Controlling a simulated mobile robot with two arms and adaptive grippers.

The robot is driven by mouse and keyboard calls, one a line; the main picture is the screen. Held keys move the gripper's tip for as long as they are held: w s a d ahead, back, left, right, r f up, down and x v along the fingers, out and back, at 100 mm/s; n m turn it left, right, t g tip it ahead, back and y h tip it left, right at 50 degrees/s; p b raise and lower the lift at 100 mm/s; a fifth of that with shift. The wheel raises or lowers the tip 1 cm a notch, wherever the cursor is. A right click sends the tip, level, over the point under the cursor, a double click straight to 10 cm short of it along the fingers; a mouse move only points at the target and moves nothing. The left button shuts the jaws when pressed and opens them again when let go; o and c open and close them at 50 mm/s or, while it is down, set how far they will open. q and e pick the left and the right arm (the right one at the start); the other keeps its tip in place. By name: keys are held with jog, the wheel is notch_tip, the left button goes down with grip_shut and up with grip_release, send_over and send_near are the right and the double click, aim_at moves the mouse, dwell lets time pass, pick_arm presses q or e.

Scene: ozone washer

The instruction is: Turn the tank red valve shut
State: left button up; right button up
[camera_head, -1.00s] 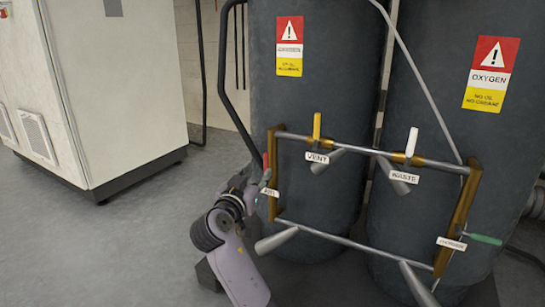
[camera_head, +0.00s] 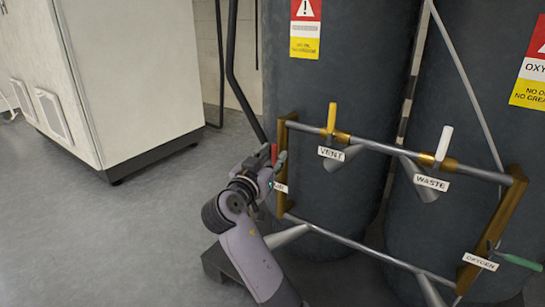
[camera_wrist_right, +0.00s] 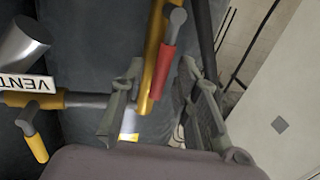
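The red valve handle (camera_head: 275,153) is at the left end of the pipe frame, on the brass upright (camera_head: 282,135), partly hidden behind my right gripper (camera_head: 276,162). In the right wrist view the red handle (camera_wrist_right: 164,70) hangs between the two spread grey fingers of the right gripper (camera_wrist_right: 162,82). The gripper is open, with a gap on each side of the handle. I cannot tell how deep the handle sits between the fingers. The label below it is partly covered by the gripper. My left gripper is not in view.
A yellow vent handle (camera_head: 332,117) and a white waste handle (camera_head: 444,142) stand on the top pipe; a green oxygen handle (camera_head: 519,262) is at the right. Dark tanks (camera_head: 335,90) stand behind. A white cabinet (camera_head: 125,80) is at the left, with clear floor in front.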

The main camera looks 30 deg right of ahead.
grip_shut()
dwell(0.6)
